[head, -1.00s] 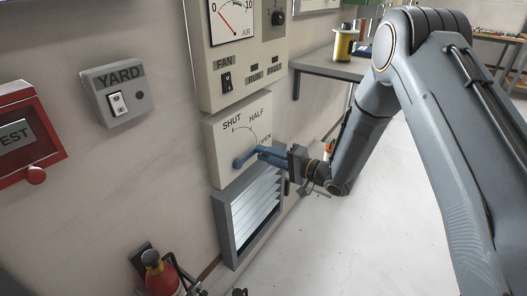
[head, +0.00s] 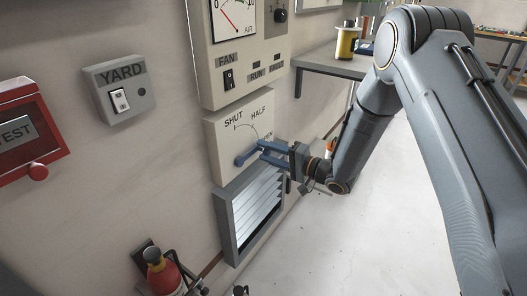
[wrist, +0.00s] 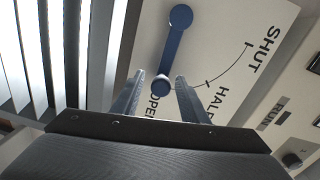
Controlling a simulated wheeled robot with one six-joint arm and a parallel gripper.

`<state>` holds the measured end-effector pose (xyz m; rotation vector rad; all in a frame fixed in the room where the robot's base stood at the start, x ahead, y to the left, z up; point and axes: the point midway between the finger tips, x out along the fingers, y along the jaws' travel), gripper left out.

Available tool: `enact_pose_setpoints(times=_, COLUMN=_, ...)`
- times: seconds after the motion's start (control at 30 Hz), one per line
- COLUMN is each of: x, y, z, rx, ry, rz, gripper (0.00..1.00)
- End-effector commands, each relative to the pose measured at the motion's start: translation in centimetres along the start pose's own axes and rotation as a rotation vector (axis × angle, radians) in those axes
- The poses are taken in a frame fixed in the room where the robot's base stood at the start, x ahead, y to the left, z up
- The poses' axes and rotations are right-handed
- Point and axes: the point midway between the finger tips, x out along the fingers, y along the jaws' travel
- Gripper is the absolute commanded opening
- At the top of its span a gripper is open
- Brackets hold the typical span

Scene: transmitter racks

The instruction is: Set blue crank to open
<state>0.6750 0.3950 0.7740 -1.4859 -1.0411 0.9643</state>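The blue crank (head: 246,158) is on a cream dial panel (head: 222,138) marked SHUT, HALF and OPEN. In the head view it points right, toward the partly covered OPEN label. In the wrist view the crank (wrist: 174,48) runs from its pivot at the top down to its knob, just by the OPEN label (wrist: 159,107). My gripper (head: 263,149) is open at the knob end. In the wrist view its two fingers (wrist: 160,77) stand on either side of the knob, with gaps visible on both sides.
A louvred vent (head: 229,232) sits just below the panel. A meter panel with a FAN switch (head: 228,78) is above. A YARD switch box (head: 119,92), a red TEST box (head: 28,135) and a fire extinguisher (head: 163,275) are to the left. The floor at right is clear.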

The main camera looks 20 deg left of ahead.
Motion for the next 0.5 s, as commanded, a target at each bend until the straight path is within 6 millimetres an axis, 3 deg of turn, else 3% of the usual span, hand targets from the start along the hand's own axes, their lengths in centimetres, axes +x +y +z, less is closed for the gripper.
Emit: enact_pose_setpoints(times=0.5, x=-6.8, y=0.1, z=-0.4, rx=0.0, ry=0.002, rz=0.0, gripper=0.4)
